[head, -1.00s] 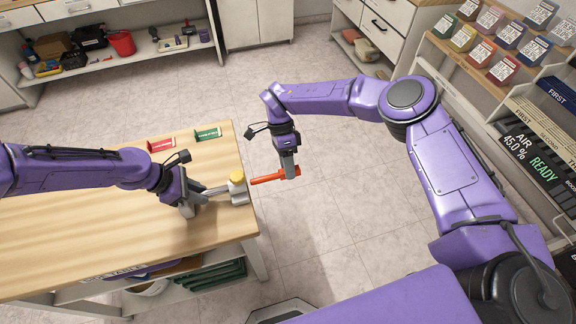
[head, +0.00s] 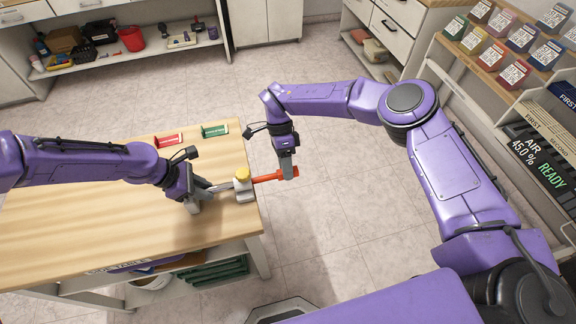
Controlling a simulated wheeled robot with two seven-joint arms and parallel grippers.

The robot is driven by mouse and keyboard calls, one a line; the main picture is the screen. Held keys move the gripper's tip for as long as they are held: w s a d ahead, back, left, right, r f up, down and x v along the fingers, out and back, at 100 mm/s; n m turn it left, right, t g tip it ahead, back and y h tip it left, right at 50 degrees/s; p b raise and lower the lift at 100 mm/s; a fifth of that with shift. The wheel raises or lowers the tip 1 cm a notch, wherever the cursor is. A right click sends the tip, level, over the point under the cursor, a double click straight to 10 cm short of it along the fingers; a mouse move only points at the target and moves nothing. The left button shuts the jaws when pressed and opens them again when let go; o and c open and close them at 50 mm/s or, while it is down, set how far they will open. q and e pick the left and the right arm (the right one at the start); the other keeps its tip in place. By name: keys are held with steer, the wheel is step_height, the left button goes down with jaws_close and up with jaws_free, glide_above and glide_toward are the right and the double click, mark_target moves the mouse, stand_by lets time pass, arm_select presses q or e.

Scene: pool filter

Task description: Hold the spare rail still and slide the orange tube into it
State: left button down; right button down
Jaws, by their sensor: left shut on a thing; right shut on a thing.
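The orange tube (head: 267,178) lies roughly level, just past the table's right edge. My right gripper (head: 287,173) is shut on it near its right end. The tube's left end meets or overlaps a pale block with a yellow top (head: 243,176) at the table edge; I cannot tell whether it is inside. A thin grey rail (head: 222,187), which appears to be the spare rail, runs left from that block. My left gripper (head: 200,202) is shut on the rail's left part, low over the table, and hides that end.
The wooden table (head: 90,205) is mostly bare. A red holder (head: 168,141) and a green holder (head: 215,131) stand near its back edge. Shelves with coloured cards (head: 508,37) stand at the right. The floor (head: 340,210) right of the table is clear.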

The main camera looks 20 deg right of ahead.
arm_select(q)
steer(key=shift+f, duration=0.1)
arm_select(e)
steer(key=shift+a, duration=1.5)
steer(key=c, duration=0.7)
jaws_free()
steer(key=shift+v, duration=2.5)
steer(key=shift+r, duration=0.1)
steer(key=v, duration=0.7)
steer(key=shift+a+r, duration=0.1)
steer(key=shift+r, duration=0.05)
